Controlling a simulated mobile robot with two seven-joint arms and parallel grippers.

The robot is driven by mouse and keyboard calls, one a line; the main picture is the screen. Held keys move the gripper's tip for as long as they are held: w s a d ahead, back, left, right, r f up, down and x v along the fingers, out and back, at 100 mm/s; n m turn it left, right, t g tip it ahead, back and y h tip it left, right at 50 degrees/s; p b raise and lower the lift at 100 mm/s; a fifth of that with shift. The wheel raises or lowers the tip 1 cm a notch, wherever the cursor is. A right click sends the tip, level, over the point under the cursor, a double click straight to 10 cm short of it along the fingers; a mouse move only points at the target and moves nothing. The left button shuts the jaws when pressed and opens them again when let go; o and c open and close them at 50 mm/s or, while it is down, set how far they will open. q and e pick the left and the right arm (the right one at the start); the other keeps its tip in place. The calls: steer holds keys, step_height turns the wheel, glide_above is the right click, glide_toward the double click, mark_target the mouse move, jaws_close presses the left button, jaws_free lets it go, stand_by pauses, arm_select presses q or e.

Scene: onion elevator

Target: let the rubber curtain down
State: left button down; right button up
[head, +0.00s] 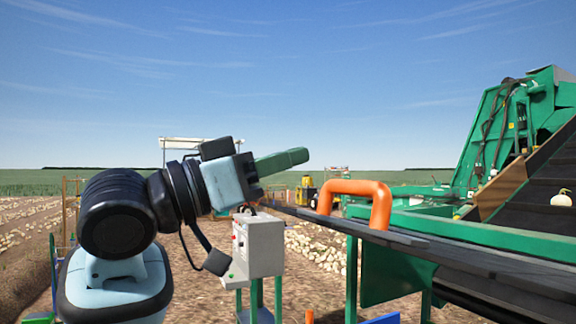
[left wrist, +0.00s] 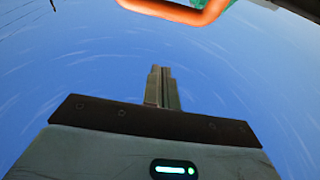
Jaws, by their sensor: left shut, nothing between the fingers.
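My left gripper (head: 300,156) points to the right, with its green fingers closed together and empty. In the left wrist view its fingers (left wrist: 160,72) stand shut against the sky. An orange bar-shaped handle (head: 380,200) rises from the green machine's near edge, right of and below the fingertips and apart from them. The orange handle (left wrist: 185,12) also shows at the top of the left wrist view. A long dark strip (head: 440,252) runs along that edge beneath the handle; I cannot tell whether it is the rubber curtain. My right gripper is out of view.
A grey control box (head: 258,246) on green legs stands below the gripper. The green elevator (head: 545,90) with its dark belt rises at the right, with a pale onion (head: 561,198) on it. Open sky surrounds the fingers; the field lies behind.

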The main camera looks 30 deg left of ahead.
arm_select(q)
step_height(320, 180, up, 2)
glide_above(334, 223)
steer(key=s, duration=0.1)
steer(key=shift+w+d+f, duration=0.1)
steer(key=shift+d+f, duration=0.05)
steer(key=shift+f, duration=0.35)
steer(key=shift+d+f, duration=0.15)
steer(key=shift+f, duration=0.35)
steer(key=shift+a+f, duration=0.1)
steer(key=shift+f, duration=0.75)
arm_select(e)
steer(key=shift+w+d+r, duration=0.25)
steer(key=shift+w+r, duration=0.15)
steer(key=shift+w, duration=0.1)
arm_select(q)
steer(key=shift+f, duration=0.15)
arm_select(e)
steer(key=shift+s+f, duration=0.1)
